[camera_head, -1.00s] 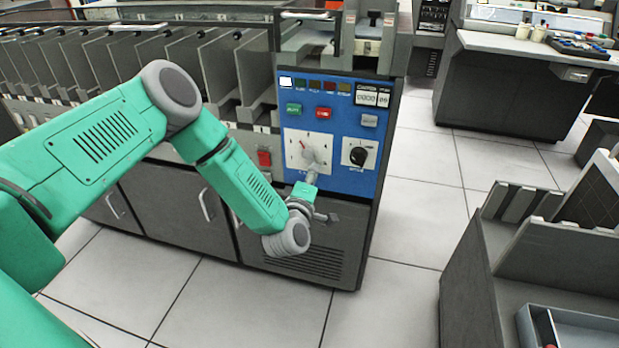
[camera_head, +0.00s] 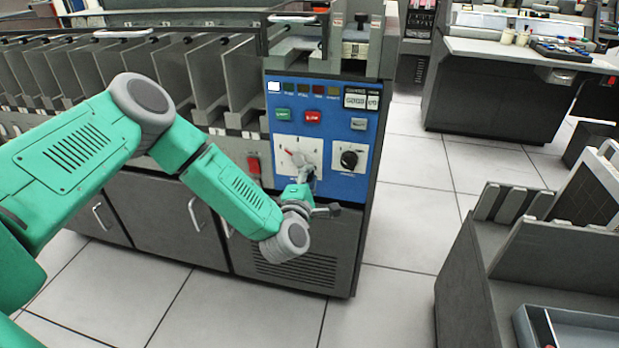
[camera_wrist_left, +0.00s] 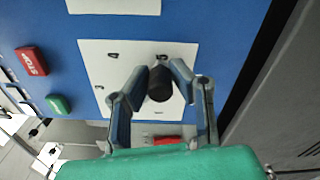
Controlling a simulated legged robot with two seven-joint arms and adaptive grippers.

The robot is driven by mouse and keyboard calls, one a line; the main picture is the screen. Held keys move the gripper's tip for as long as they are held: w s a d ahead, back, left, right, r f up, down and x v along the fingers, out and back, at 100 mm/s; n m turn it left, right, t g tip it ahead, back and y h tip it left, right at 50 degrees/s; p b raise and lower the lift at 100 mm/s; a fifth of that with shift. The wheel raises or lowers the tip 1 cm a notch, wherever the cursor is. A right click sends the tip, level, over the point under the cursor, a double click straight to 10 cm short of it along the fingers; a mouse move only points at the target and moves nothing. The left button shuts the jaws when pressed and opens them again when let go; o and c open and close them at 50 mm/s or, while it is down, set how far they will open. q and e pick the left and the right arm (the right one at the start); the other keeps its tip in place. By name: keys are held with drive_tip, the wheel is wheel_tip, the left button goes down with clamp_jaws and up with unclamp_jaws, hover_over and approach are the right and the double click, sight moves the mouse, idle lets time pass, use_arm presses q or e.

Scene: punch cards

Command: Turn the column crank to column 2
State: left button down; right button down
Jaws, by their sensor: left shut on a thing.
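The column crank is a dark knob (camera_wrist_left: 160,84) on a white, numbered dial plate (camera_head: 284,145) in the blue control panel (camera_head: 345,128). My left gripper (camera_head: 306,174) reaches the lower right part of this plate from below. In the left wrist view my left gripper (camera_wrist_left: 160,80) has its two fingers shut around the dark knob, one on each side. A small red mark shows at the left of the dial in the head view. The numbers are too small to read surely, and the fingers hide part of the dial. My right gripper is out of view.
A second dial with a black knob (camera_head: 349,159) sits just right of the crank. A green button (camera_head: 284,115) and a red button (camera_head: 313,117) are above. A red switch (camera_head: 254,166) is to the left. Floor is clear between the cabinet and the grey desk (camera_head: 480,250).

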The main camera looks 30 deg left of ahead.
use_arm(q)
drive_tip(key=shift+s+f, duration=0.1)
drive_tip(key=shift+f, duration=0.05)
drive_tip(key=c, duration=1.4)
unclamp_jaws()
drive_tip(key=v, duration=1.2)
drive_tip(key=shift+a, duration=0.1)
drive_tip(key=shift+f, duration=0.1)
